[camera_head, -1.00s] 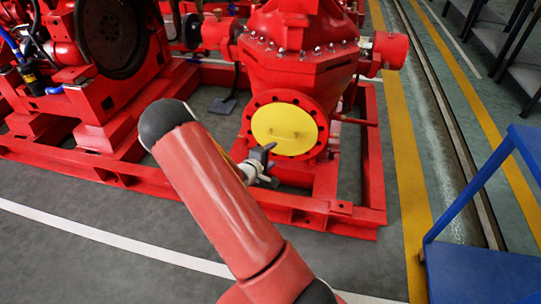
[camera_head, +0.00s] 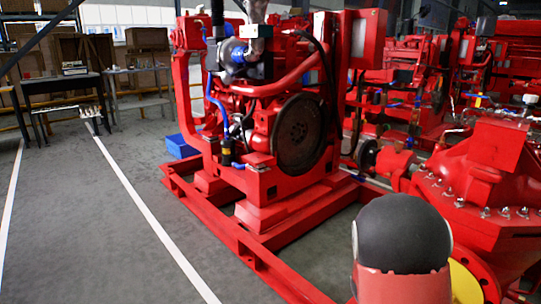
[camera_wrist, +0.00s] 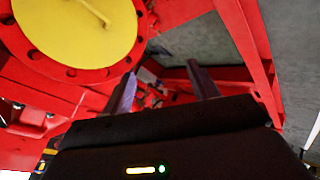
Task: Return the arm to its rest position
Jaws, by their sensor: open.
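My arm (camera_head: 402,245) shows at the bottom right of the head view, with its dark rounded joint in front of the red pump (camera_head: 480,175). My gripper is hidden in the head view. In the wrist view my gripper (camera_wrist: 163,90) shows two grey fingers spread apart with nothing between them. The pump's yellow round flange cover (camera_wrist: 75,28) is at the upper left of the wrist view, apart from the fingers. A sliver of that yellow cover (camera_head: 464,284) shows beside my arm in the head view.
The red diesel engine (camera_head: 290,110) stands on a red base frame (camera_head: 225,228) left of my arm. A blue box (camera_head: 182,146) lies on the floor behind it. Dark tables (camera_head: 60,88) stand far left. Grey floor (camera_head: 110,230) with white lines is clear at left.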

